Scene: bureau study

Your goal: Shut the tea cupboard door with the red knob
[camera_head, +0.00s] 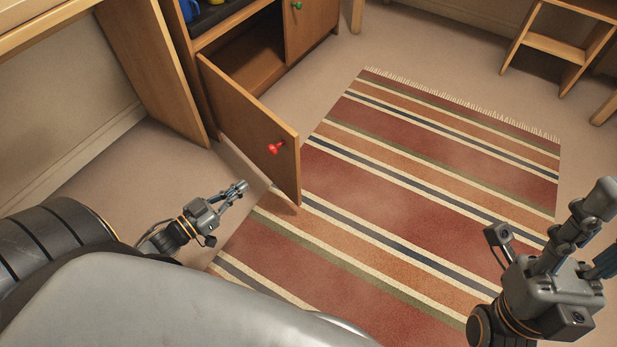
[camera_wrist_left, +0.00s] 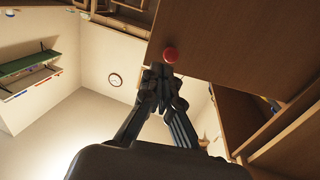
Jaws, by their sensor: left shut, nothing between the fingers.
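The tea cupboard door (camera_head: 240,112) stands wide open, swung out from the cupboard, with its free edge over the rug. Its red knob (camera_head: 275,148) is on the face toward my left gripper. My left gripper (camera_head: 243,186) is shut and empty, on the near side of the door, below and left of the knob in the head view. In the left wrist view the red knob (camera_wrist_left: 171,55) shows just past the closed fingertips (camera_wrist_left: 160,75), beside the door panel (camera_wrist_left: 240,35); contact cannot be told. My right gripper (camera_head: 603,225) is at the right edge, fingers apart, seemingly empty.
The open cupboard compartment (camera_head: 245,65) looks empty. Beside it is a closed door with a green knob (camera_head: 297,6). A desk side panel (camera_head: 150,65) stands left. A striped rug (camera_head: 420,200) covers the clear floor; a wooden shelf stand (camera_head: 555,46) is at the upper right.

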